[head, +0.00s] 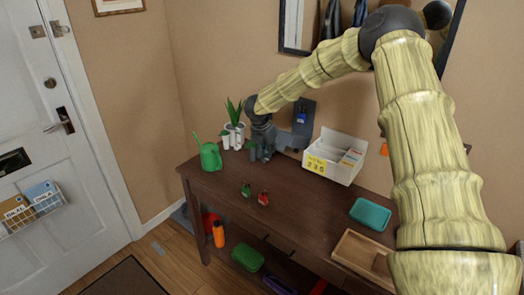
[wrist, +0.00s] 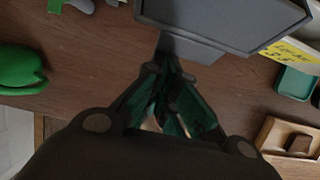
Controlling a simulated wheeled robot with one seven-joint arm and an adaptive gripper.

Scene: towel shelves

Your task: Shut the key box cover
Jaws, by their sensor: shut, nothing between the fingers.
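The grey key box (head: 303,113) is on the wall above the back of the table, with something blue inside it. Its grey cover (head: 285,140) appears to stand open, sticking out low at the box's left side, just right of my gripper. In the wrist view a large grey panel, seemingly the cover (wrist: 225,18), fills the top centre, just beyond my fingertips. My gripper (head: 259,155) points down over the back of the table; in the wrist view my gripper (wrist: 165,75) has its fingers together with nothing held. Whether they touch the panel is unclear.
A potted plant (head: 235,115) and a green watering can (head: 210,156) stand left of my gripper. A white box (head: 330,165) with a yellow label stands to the right. A teal tray (head: 371,214) and a wooden tray (head: 350,250) lie further right.

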